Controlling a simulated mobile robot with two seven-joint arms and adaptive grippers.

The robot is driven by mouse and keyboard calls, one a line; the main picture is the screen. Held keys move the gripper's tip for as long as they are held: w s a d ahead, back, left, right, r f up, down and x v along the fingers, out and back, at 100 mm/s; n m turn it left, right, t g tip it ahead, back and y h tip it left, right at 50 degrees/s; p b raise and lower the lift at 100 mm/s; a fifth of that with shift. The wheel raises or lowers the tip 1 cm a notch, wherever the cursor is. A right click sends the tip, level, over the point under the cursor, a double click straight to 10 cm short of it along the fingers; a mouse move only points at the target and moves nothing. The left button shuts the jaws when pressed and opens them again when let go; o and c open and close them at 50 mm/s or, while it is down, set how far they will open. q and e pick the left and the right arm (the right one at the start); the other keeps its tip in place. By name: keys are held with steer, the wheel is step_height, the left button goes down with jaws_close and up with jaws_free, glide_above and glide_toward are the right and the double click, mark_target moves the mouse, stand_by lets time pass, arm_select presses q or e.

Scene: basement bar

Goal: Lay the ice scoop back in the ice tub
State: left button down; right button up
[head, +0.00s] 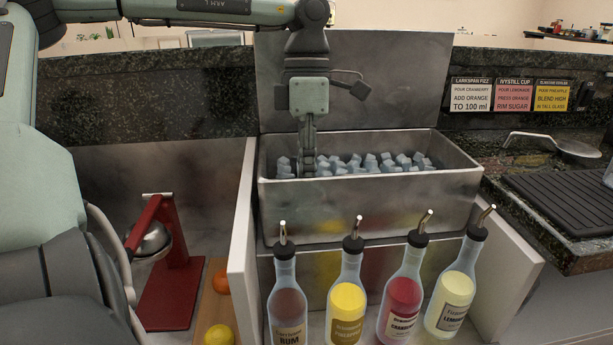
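The ice tub (365,196) is an open metal bin with several pale ice cubes (375,163) inside and an upright metal lid (395,75) behind it. My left gripper (307,172) points down into the left part of the tub, its fingertips at the ice. I see its fingers nearly side-on, so I cannot tell whether they are shut or hold anything. A shiny metal utensil (565,146) with a curved handle and a broad end lies on the dark counter at the right. I cannot tell whether it is the ice scoop. My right gripper is not in view.
Several bottles with pour spouts, including a rum bottle (288,305) and a lemonade bottle (452,295), stand in front of the tub. A red citrus press (168,285) is at the left, near an orange (221,281) and a lemon (219,334). A black ribbed mat (570,200) lies at the right.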

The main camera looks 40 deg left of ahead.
arm_select(q)
steer(key=c, duration=1.4)
jaws_free()
steer(key=shift+f, duration=0.1)
steer(key=shift+c, duration=0.2)
step_height(320, 180, up, 12)
steer(key=w+a, duration=0.1)
steer(key=shift+w+a, duration=0.35)
steer(key=shift+a, duration=0.05)
steer(key=shift+f, duration=0.1)
